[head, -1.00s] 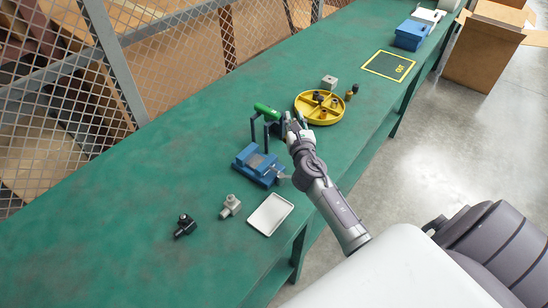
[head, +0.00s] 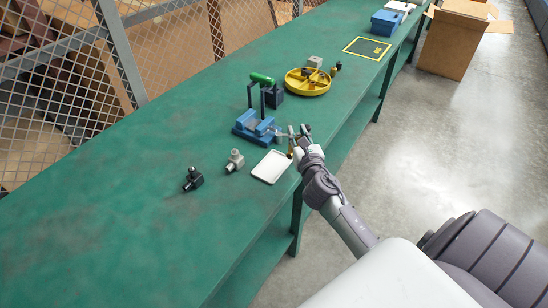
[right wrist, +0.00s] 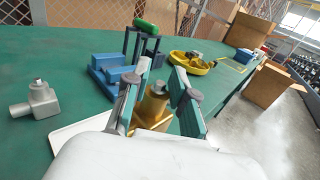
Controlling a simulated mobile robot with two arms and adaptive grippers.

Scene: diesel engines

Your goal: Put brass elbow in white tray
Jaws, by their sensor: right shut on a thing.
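My right gripper (head: 299,136) is shut on the brass elbow (right wrist: 153,105), which shows between its two fingers in the right wrist view. In the head view the brass elbow (head: 290,150) is a small brown-gold spot at the fingertips, mostly hidden. The white tray (head: 271,167) lies flat and empty near the front edge of the green bench. The gripper is just beyond the tray's far right corner. The tray's edge also shows at lower left in the right wrist view (right wrist: 70,134). My left gripper is not in view.
A blue vise (head: 255,127) stands just behind the tray. A grey elbow fitting (head: 235,160) and a black one (head: 192,179) lie to the left. The bench's left part is clear.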

